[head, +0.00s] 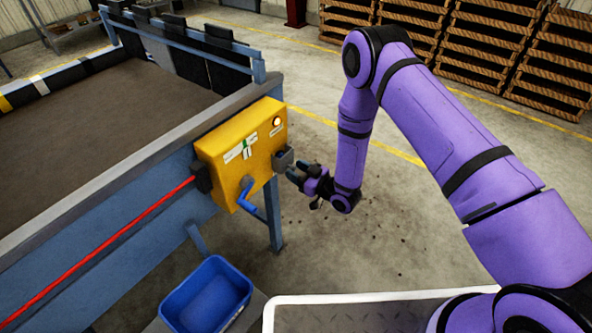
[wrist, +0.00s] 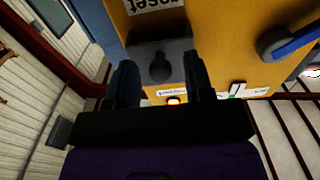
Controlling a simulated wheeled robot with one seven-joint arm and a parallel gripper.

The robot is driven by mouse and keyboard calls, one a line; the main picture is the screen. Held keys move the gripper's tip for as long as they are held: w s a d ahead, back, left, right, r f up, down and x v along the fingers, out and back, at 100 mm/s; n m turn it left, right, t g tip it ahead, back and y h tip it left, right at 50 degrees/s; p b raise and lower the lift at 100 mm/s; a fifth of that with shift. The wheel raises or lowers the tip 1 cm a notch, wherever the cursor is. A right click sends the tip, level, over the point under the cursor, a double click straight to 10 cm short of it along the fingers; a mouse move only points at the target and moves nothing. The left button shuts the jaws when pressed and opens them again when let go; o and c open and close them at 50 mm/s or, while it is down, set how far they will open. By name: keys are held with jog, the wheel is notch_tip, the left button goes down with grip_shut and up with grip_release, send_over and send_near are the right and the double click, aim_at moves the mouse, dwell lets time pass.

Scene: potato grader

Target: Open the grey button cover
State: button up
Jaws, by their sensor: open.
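The grey button cover (head: 283,159) sits low on the right part of the yellow control box (head: 243,150). In the wrist view, the cover (wrist: 147,50) is a dark grey block with a rounded dark knob (wrist: 160,70) on it. My gripper (head: 295,171) is open right in front of the cover. In the wrist view, the fingers of my gripper (wrist: 160,76) stand on either side of the knob, with nothing gripped. I cannot tell whether the fingers touch the cover. No button shows; what lies behind the cover is hidden.
A lit lamp (head: 277,121) is above the cover. A blue lever handle (head: 247,196) sticks out lower left of it. A red cord (head: 110,242) runs to the box's left side. A blue bin (head: 207,297) stands below. The floor right of the box is open.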

jog(key=shift+w+a, duration=0.15)
jog(key=shift+a, duration=0.05)
grip_shut()
